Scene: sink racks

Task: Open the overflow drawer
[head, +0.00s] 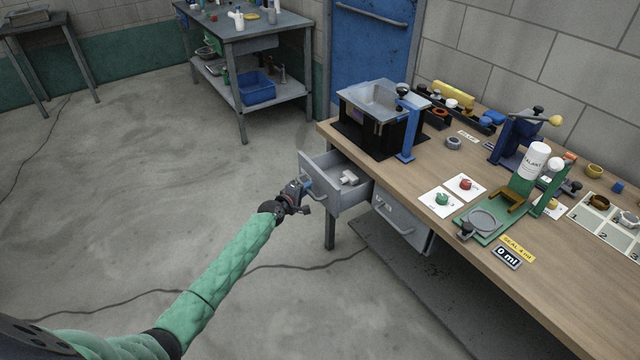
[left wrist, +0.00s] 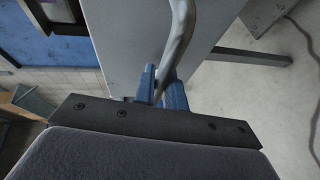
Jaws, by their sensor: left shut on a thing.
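The pulled-out grey drawer (head: 338,199) hangs under the left end of the wooden workbench, and it stands open with a pale fitting (head: 348,178) inside. My left gripper (head: 306,185) is at its front, with the arm reaching in from the left. In the left wrist view its blue fingers (left wrist: 161,88) are closed around the curved metal drawer handle (left wrist: 181,38), against the drawer's grey front (left wrist: 120,30). A second grey drawer (head: 402,222), to the right, is shut. I cannot read a label saying which is the overflow drawer. My right gripper is not in view.
The workbench (head: 560,285) holds a black box with a clear tray (head: 376,110), a green stand (head: 490,222) and small parts. A bench leg (head: 330,228) stands just below the open drawer. The floor (head: 150,180) on the left is clear except for cables.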

